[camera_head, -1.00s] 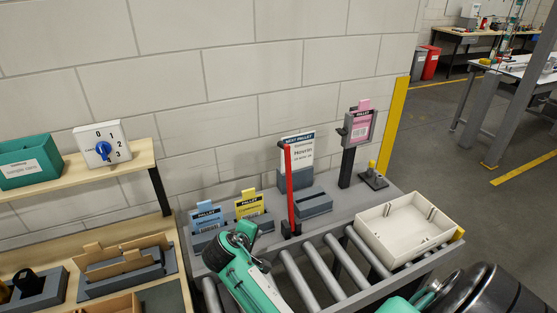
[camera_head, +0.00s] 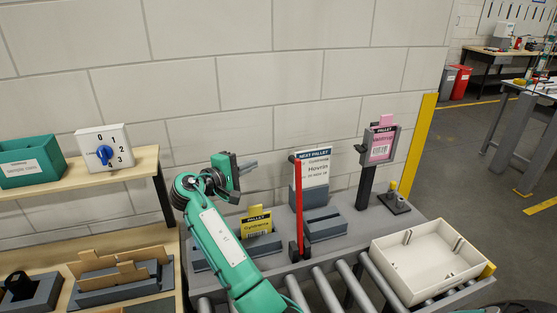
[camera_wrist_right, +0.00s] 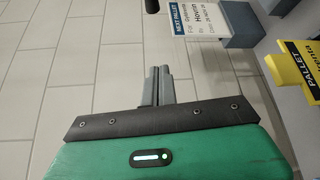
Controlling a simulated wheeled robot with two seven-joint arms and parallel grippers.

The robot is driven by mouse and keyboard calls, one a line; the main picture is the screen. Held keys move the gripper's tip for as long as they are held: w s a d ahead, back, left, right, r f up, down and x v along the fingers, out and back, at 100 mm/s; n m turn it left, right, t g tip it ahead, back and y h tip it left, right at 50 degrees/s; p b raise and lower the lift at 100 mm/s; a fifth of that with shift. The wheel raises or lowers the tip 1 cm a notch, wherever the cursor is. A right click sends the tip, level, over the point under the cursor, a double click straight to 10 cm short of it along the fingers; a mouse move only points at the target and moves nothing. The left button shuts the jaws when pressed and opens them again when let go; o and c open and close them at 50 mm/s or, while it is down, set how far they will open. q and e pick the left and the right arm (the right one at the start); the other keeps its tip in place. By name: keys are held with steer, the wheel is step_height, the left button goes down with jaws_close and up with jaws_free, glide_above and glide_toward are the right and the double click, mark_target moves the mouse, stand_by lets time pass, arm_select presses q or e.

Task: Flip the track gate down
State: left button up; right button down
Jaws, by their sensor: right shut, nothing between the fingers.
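The track gate (camera_head: 299,208) is a thin red bar standing upright from a dark hinge block (camera_head: 299,250) at the back edge of the roller track. My right gripper (camera_head: 248,166) is raised in front of the wall, left of the gate's upper end and apart from it. Its grey fingers point right, towards the gate. In the right wrist view the fingers (camera_wrist_right: 157,85) are together with nothing between them. A small dark piece (camera_wrist_right: 151,6) shows beyond them; I cannot tell what it is. My left gripper is not in view.
Behind the gate stands the NEXT PALLET sign (camera_head: 314,168). A yellow pallet card (camera_head: 258,228) stands below my gripper, and a pink card on a black post (camera_head: 379,148) stands right. A cream tray (camera_head: 428,260) lies on the rollers (camera_head: 327,290). A dial box (camera_head: 104,148) is left.

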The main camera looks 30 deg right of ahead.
steer(key=s+d+p, duration=0.1)
steer(key=d+p, duration=0.6)
steer(key=d, duration=0.2)
steer(key=shift+d+f, duration=0.2)
steer(key=shift+d, duration=0.05)
steer(key=shift+s, duration=0.15)
